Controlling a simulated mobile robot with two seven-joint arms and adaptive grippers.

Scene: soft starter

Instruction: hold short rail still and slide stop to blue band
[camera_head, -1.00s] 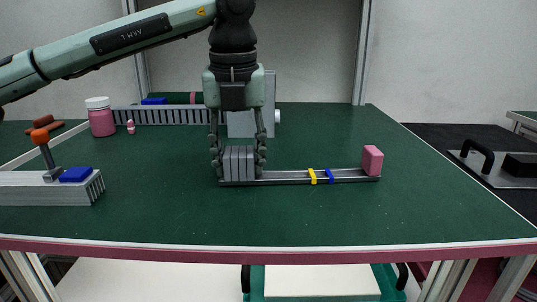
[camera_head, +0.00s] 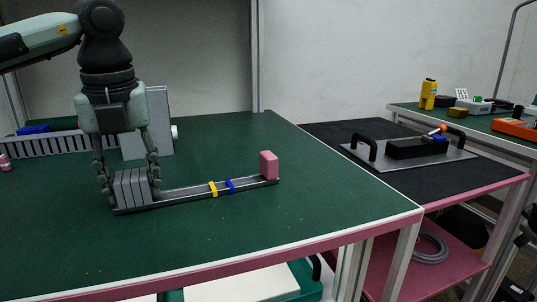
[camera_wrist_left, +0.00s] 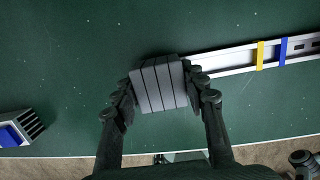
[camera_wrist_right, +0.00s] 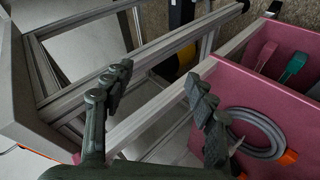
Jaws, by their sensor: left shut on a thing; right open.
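The short rail (camera_head: 195,191) lies on the green table with a yellow band (camera_head: 213,189) and a blue band (camera_head: 230,186) on it. A pink block (camera_head: 268,165), which looks like the stop, stands at its right end, apart from the blue band. My left gripper (camera_head: 130,186) is shut on the grey ribbed block (camera_head: 131,188) at the rail's left end. The left wrist view shows its fingers either side of this block (camera_wrist_left: 160,84); the pink block is out of that view. My right gripper (camera_wrist_right: 160,92) is open and empty, away from the rail, beside table frames.
A grey box (camera_head: 155,120) stands behind the left gripper. A long slotted rail (camera_head: 55,145) lies at the back left. The table is clear in front of the short rail. A black-topped side table (camera_head: 330,135) bears a plate with handles. A pink shelf (camera_wrist_right: 285,120) is near the right gripper.

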